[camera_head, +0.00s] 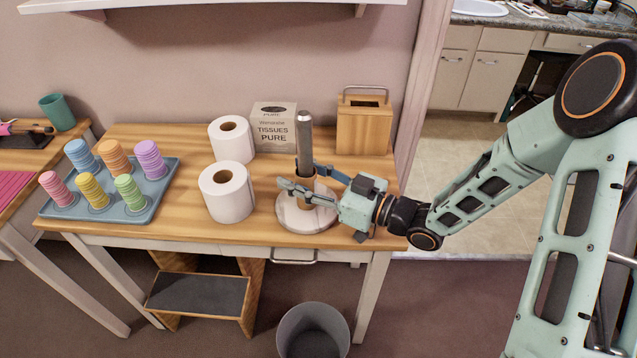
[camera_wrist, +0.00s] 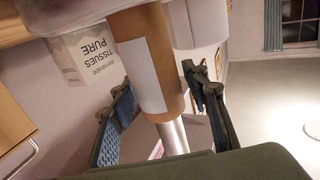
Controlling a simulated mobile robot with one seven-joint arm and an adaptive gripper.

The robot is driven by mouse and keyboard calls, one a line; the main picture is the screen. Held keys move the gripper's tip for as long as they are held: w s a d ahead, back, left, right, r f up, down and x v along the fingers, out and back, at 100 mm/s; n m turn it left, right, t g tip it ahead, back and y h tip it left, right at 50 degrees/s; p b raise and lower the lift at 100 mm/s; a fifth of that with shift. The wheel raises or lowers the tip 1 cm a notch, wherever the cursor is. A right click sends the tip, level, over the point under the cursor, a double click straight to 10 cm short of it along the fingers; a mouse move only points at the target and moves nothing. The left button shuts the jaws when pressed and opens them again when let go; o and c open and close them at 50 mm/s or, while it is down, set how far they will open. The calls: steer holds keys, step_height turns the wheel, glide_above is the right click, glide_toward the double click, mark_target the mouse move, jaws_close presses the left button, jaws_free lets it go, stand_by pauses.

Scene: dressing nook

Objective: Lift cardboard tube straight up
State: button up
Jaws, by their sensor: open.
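The brown cardboard tube (camera_head: 304,187) stands upright around the grey metal post of a round white holder (camera_head: 300,219) near the right end of the table. The post sticks out above it. In the wrist view the tube (camera_wrist: 177,62) carries a white paper remnant, and the bare post (camera_wrist: 173,137) shows past its end. My gripper (camera_head: 303,178) reaches in from the right, with a finger on either side of the tube. In the wrist view its fingers (camera_wrist: 160,82) are open, with gaps showing beside the tube. The front finger partly hides the tube in the head view.
Two white paper rolls (camera_head: 227,191) stand left of the holder. A tissue box (camera_head: 273,127) and a wooden box with a handle (camera_head: 363,131) stand behind it. A blue tray (camera_head: 150,207) with several coloured stacks is at the left. A bin (camera_head: 313,328) stands on the floor.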

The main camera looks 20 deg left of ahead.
steer(key=shift+w+a, duration=0.15)
steer(key=shift+a, duration=0.8)
steer(key=shift+w+a, duration=0.15)
steer(key=shift+a, duration=0.75)
steer(key=shift+c, duration=0.6)
steer(key=c, duration=1)
